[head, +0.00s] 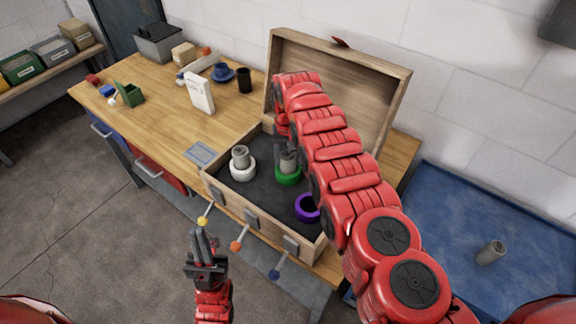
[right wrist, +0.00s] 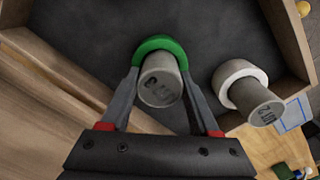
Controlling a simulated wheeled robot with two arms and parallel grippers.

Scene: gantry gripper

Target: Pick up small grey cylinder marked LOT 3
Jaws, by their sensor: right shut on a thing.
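The grey cylinder with a mark that looks like a 3 (right wrist: 160,80) stands in a green ring (right wrist: 160,44) inside the open wooden case (head: 315,252). My right gripper (right wrist: 163,80) is shut on this cylinder, a finger on each side. The cylinder still sits at the green ring. My left gripper (head: 204,240) is empty in front of the case, its fingers pointing up with a small gap between them.
Another grey cylinder (head: 240,153) stands in a white ring (head: 243,172) to the left. A purple ring (head: 306,208) to the right is empty. The lid (head: 340,80) is raised behind.

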